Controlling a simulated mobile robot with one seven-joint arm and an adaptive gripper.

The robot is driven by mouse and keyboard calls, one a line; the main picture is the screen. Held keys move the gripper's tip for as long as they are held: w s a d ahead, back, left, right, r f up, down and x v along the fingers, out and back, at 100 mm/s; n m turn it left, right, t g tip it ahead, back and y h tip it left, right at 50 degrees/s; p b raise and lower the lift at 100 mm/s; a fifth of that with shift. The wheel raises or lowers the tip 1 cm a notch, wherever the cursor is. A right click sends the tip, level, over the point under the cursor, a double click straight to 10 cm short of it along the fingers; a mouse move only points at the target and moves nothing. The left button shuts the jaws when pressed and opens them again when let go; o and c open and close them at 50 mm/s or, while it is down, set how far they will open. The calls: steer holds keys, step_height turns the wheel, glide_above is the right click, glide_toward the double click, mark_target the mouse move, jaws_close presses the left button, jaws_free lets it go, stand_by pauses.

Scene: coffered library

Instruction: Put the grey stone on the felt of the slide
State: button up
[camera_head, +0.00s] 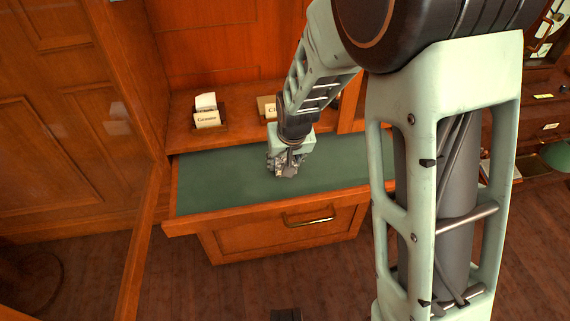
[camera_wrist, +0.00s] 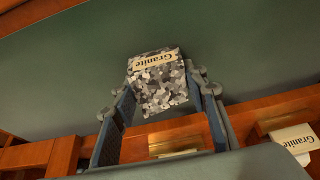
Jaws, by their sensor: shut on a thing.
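The grey stone is a speckled block with a "Granite" label, seen in the wrist view (camera_wrist: 158,88) between both fingers. My gripper (camera_head: 286,166) is shut on it, and in the head view the stone is small and mostly covered by the fingers. The slide is a pulled-out wooden board with green felt (camera_head: 225,185) on top. My gripper points down over the middle of this felt. The felt also fills the background of the wrist view (camera_wrist: 70,75). I cannot tell whether the stone touches the felt.
A shelf behind the slide bears a card holder with a "Granite" card (camera_head: 207,119) at left and another card (camera_head: 266,107) partly behind my arm. A drawer front with a brass handle (camera_head: 309,217) is below the slide. The felt left of my gripper is clear.

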steer(key=shift+r, duration=0.15)
steer(key=shift+f, duration=0.2)
steer(key=o, duration=1.4)
steer(key=shift+o, duration=0.2)
steer(key=shift+s+r, duration=0.1)
steer(key=shift+r, duration=0.55)
steer(key=p+v, duration=0.2)
steer(key=v, duration=0.9)
steer(key=shift+s+d, duration=0.15)
